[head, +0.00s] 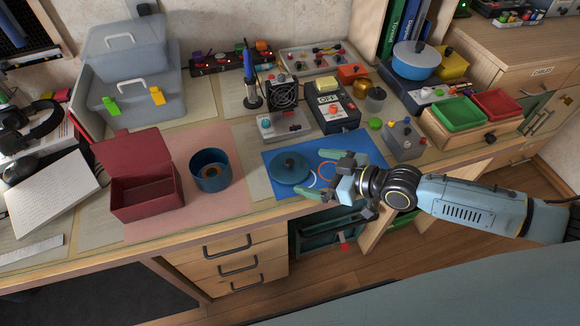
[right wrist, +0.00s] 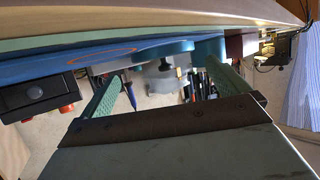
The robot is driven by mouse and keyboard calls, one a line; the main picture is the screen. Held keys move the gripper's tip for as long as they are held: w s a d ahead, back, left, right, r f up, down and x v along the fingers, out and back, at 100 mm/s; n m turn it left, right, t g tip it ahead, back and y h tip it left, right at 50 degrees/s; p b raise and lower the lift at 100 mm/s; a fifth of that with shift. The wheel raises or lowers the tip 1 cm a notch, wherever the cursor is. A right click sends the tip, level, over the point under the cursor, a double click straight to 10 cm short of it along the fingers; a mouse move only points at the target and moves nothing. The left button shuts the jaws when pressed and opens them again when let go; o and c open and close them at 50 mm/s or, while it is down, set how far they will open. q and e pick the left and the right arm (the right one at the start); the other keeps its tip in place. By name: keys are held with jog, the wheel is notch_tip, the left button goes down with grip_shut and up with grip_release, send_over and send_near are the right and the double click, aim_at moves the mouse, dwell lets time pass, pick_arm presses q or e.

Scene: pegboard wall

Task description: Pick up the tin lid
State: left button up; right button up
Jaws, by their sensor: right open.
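The tin lid (head: 289,166) is a flat teal-blue disc with a dark knob. It lies on the blue mat (head: 268,158) near the table's front edge. My right gripper (head: 315,175) is open and empty just to the right of the lid, its fingers pointing at it. In the right wrist view the lid (right wrist: 150,51) shows ahead, beyond the spread fingertips (right wrist: 166,78). I cannot tell whether a fingertip touches it. The open blue tin (head: 210,171) stands on the pink mat to the left. My left gripper is not in view.
An open red box (head: 137,176) stands left of the tin. An orange ring (head: 328,171) marks the blue mat beside my gripper. Behind are a switch box (head: 336,110), a fan (head: 283,96) and a small grey box (head: 404,140). An open drawer (head: 330,232) lies below the table edge.

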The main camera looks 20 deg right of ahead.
aim_at(292, 167)
jog(key=x, duration=0.5)
jog(key=shift+w+a+b, duration=0.2)
jog(key=shift+a+b, duration=0.2)
jog(key=shift+a, duration=0.1)
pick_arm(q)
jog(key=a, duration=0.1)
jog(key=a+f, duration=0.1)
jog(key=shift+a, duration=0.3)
pick_arm(e)
jog(key=shift+r, duration=0.1)
jog(key=c, duration=0.7)
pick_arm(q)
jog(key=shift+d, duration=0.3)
pick_arm(e)
jog(key=shift+c, duration=0.2)
